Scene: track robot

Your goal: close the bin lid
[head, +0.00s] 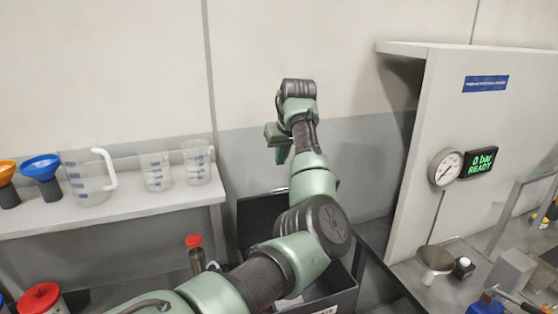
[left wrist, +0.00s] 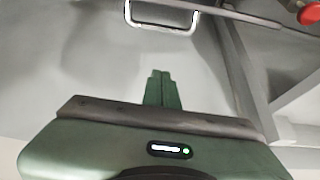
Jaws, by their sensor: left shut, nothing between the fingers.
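A dark bin (head: 342,300) stands low in the middle of the head view, with its front wall showing and its inside partly visible. A dark panel (head: 256,220) that looks like its raised lid stands upright at the back. My left arm hides much of both. My left gripper (head: 279,155) is above and behind the bin, apart from the lid, pointing down. In the left wrist view its green fingers (left wrist: 158,88) are shut together and empty. A pale bar handle (left wrist: 162,24) shows beyond them; I cannot tell what it belongs to. My right gripper is not in view.
A shelf (head: 120,208) with clear jugs and funnels is at the left. A red-capped bottle (head: 195,252) stands left of the bin. A white partition (head: 438,130) with a gauge (head: 445,167) and a cluttered bench is at the right.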

